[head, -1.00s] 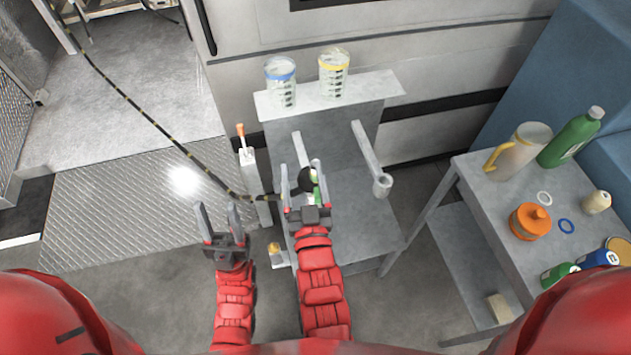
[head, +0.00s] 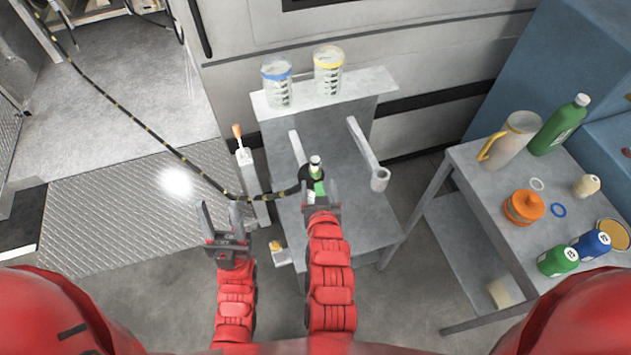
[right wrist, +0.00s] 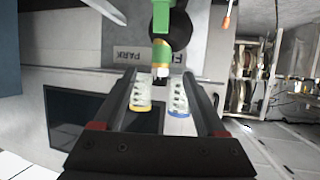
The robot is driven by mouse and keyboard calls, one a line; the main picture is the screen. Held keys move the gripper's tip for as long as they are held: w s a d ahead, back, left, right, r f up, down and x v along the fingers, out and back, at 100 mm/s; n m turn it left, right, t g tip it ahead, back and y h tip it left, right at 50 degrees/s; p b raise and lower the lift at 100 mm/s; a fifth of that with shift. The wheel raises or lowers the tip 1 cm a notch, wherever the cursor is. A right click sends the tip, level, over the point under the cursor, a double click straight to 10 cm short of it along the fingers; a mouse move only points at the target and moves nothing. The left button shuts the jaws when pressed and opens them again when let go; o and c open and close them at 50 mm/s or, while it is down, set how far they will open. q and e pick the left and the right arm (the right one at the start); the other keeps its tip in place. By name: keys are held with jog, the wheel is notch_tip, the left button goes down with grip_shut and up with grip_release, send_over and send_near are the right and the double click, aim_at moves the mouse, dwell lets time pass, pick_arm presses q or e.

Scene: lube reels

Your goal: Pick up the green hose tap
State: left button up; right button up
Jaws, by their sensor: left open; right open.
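The green hose tap (head: 318,186) is at the end of the black hose, in front of the grey stand. In the right wrist view the tap (right wrist: 162,22) hangs in from the top, its dark tip close to the gap between my fingertips. My right gripper (head: 321,192) is open at the tap, with a finger on either side in the head view. It also shows open in the right wrist view (right wrist: 160,74). Whether it touches the tap I cannot tell. My left gripper (head: 221,219) is open and empty, left of the stand.
The stand (head: 355,225) has two arms and a top shelf with a blue-banded jar (head: 277,88) and a yellow-banded jar (head: 328,75). A lever with an orange handle (head: 237,133) is left of it. A table (head: 480,185) with bottles and an orange container (head: 523,208) is at right.

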aim_at(316, 172)
jog(key=shift+x, duration=1.25)
jog(key=shift+w+f, duration=0.15)
jog(key=shift+w, duration=0.35)
jog(key=shift+w+f+p, duration=0.1)
jog(key=shift+w+p, duration=0.35)
jog(key=shift+p, duration=0.1)
jog(key=p+x, duration=0.1)
jog(key=x, duration=0.2)
jog(key=shift+a, duration=0.15)
jog(key=shift+w+a+f, duration=0.1)
jog(key=shift+w+f, duration=0.3)
jog(key=shift+w, duration=0.1)
grip_shut()
jog(key=shift+r, duration=0.1)
